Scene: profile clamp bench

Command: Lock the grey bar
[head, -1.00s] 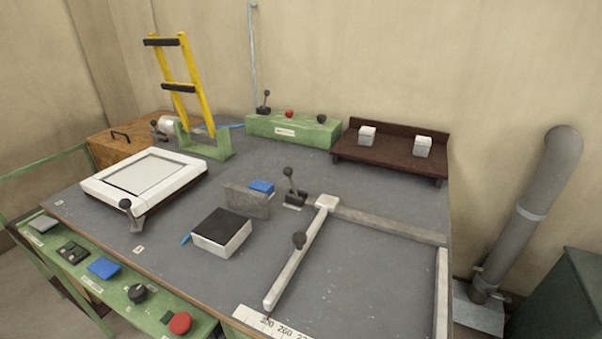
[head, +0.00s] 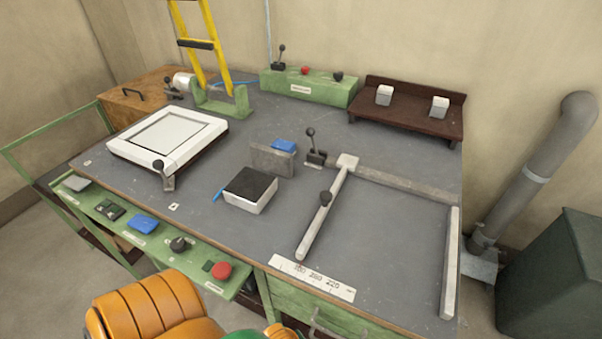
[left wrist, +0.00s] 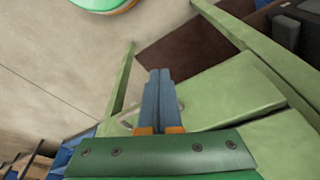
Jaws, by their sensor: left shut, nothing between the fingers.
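A grey bar (head: 405,183) lies along the back right of the bench top. A black-knobbed lever (head: 312,143) stands upright beside that corner. A second lever (head: 163,172) stands at the front of the white framed panel (head: 195,128). My left gripper (left wrist: 160,73) is shut and empty in the left wrist view, over green framework, apart from the bars. Its fingers do not show in the head view, where my orange arm is at the bottom. My right gripper is not in view.
A green control panel (head: 200,272) with a red button (head: 221,270) runs along the front left edge. A black-topped block (head: 248,190) and a grey upright plate (head: 272,160) stand mid-bench. Another pale bar (head: 450,262) lies at the right edge. The bench between the bars is clear.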

